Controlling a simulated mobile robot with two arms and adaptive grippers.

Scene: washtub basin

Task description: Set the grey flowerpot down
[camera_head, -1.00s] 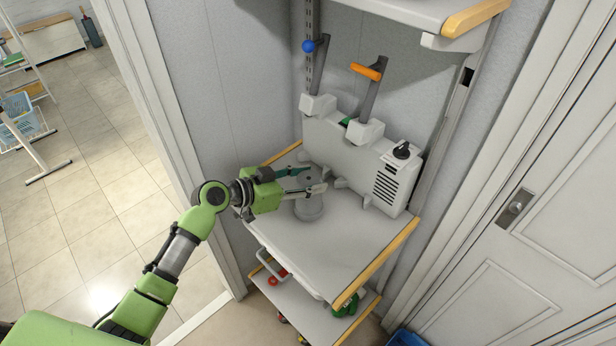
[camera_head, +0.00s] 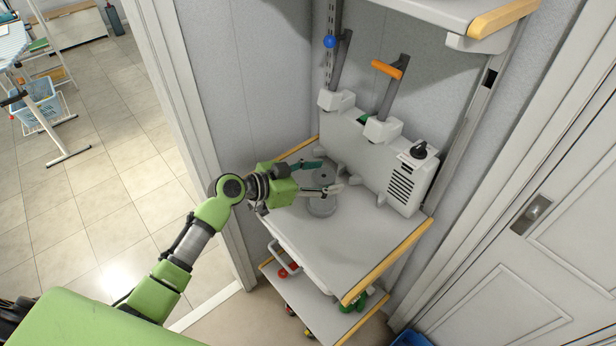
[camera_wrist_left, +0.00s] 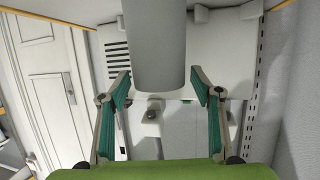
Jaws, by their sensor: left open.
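The grey flowerpot (camera_head: 321,203) appears to stand upright on the grey shelf top (camera_head: 340,248), near its left rear side. My left gripper (camera_head: 332,176) comes in from the left, with one finger on each side of the flowerpot's upper part. In the left wrist view the flowerpot (camera_wrist_left: 158,55) comes down from the top between the two green-padded fingers. A gap shows on each side of it, so the left gripper (camera_wrist_left: 165,92) is open around it. My right gripper is not in view.
A grey-white unit with a vent and black knob (camera_head: 405,183) stands along the shelf's back. An orange-ended lever (camera_head: 388,69) and a blue-ended lever (camera_head: 329,42) rise behind. The front right of the shelf is clear. Wooden edging (camera_head: 388,262) borders it.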

